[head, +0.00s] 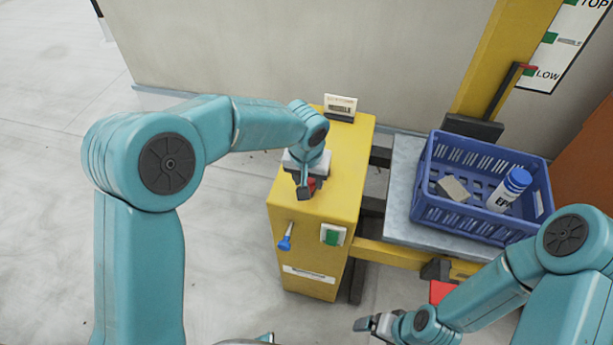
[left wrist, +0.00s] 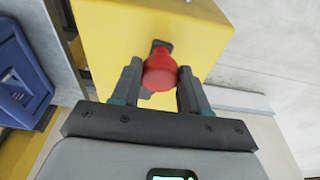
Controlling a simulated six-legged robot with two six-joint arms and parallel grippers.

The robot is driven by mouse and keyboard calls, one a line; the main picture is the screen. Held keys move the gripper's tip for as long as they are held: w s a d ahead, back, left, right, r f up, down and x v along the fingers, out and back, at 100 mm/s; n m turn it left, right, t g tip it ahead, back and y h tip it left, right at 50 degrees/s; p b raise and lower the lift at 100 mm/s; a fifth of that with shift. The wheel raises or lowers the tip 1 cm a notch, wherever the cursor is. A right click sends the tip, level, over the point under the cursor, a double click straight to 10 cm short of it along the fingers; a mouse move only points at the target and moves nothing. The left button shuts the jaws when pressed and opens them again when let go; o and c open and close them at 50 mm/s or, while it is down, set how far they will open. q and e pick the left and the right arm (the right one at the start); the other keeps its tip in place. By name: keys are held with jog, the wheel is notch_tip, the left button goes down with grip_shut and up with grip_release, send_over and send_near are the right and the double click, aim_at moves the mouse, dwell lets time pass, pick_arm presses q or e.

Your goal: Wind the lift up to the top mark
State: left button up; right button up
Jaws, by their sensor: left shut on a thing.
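The yellow winch box (head: 350,150) stands left of the lift, and a red knob (head: 312,183) is on its top. My left gripper (head: 304,188) is shut on this knob; in the left wrist view the red knob (left wrist: 160,72) sits between the two fingers. The lift's grey platform (head: 403,170) carries a blue crate (head: 470,222). A pointer with a red tip (head: 526,66) on the yellow mast (head: 505,65) is beside the LOW mark of the mark board (head: 565,45); TOP is at the board's upper end. My right gripper (head: 376,324) is at the bottom, its opening unclear.
The crate holds a white bottle with a blue cap (head: 511,187) and a beige block (head: 453,188). A small sign (head: 340,106) stands at the box's back. A blue lever (head: 285,239) and a green switch (head: 332,236) are on its front. Open floor lies left.

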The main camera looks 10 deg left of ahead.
pick_arm(q)
jog(key=shift+s+d+f, duration=0.1)
jog(key=shift+d, duration=0.9)
jog(key=shift+d, duration=0.9)
jog(key=shift+w+d, duration=0.15)
jog(key=shift+w, duration=0.05)
jog(key=shift+w+d, duration=0.35)
jog(key=shift+d, duration=0.5)
